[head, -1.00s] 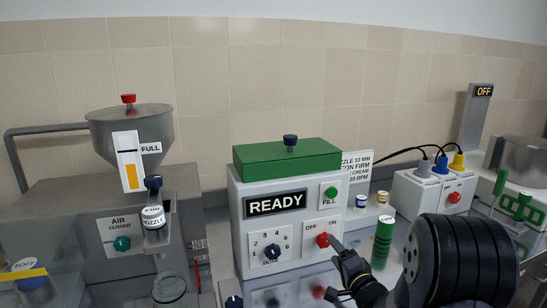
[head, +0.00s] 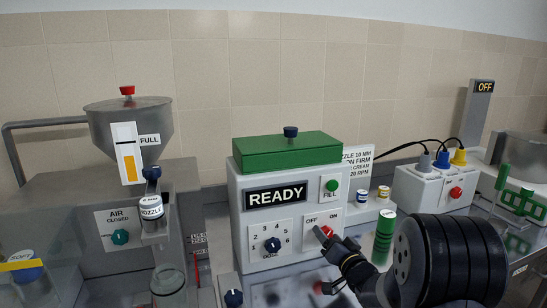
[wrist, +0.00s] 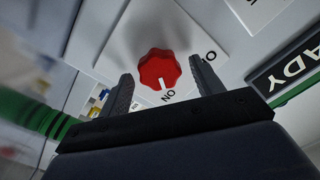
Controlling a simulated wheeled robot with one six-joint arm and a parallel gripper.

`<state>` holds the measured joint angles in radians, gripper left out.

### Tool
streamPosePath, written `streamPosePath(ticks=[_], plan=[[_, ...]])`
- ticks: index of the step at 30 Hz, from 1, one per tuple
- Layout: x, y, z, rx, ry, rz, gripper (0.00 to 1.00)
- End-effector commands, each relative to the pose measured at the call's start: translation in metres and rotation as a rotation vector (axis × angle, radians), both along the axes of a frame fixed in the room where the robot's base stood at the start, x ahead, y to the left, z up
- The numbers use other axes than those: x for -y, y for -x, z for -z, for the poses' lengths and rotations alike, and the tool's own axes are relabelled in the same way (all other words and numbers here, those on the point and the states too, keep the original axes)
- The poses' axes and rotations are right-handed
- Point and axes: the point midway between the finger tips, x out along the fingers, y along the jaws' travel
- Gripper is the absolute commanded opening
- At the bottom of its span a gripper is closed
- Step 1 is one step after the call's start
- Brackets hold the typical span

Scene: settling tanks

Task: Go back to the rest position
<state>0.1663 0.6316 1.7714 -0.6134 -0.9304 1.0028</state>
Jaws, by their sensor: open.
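My gripper (head: 330,243) is in front of the lower right of the white machine (head: 238,225), its two fingers apart. In the head view it partly covers the red OFF/ON knob (head: 328,232). In the wrist view the red knob (wrist: 159,69) stands between and just beyond the open fingertips (wrist: 161,85), with gaps on both sides. Its white pointer mark is on the ON side. Nothing is held. The machine's display (head: 276,200) reads READY.
A green cylinder (head: 384,238) stands close to the right of my gripper. Small jars (head: 373,195) and a sign are behind it. A hopper machine (head: 130,125) is on the left. A white box (head: 433,188) with coloured plugs and an OFF post (head: 476,115) are at the right.

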Motion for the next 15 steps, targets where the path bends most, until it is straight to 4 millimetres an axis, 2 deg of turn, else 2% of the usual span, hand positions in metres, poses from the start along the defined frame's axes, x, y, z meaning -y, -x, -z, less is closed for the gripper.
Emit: streamPosePath(ticks=[15], plan=[[-0.0017,0.0005,0.0005,0.141,0.432,-0.001,0.63]])
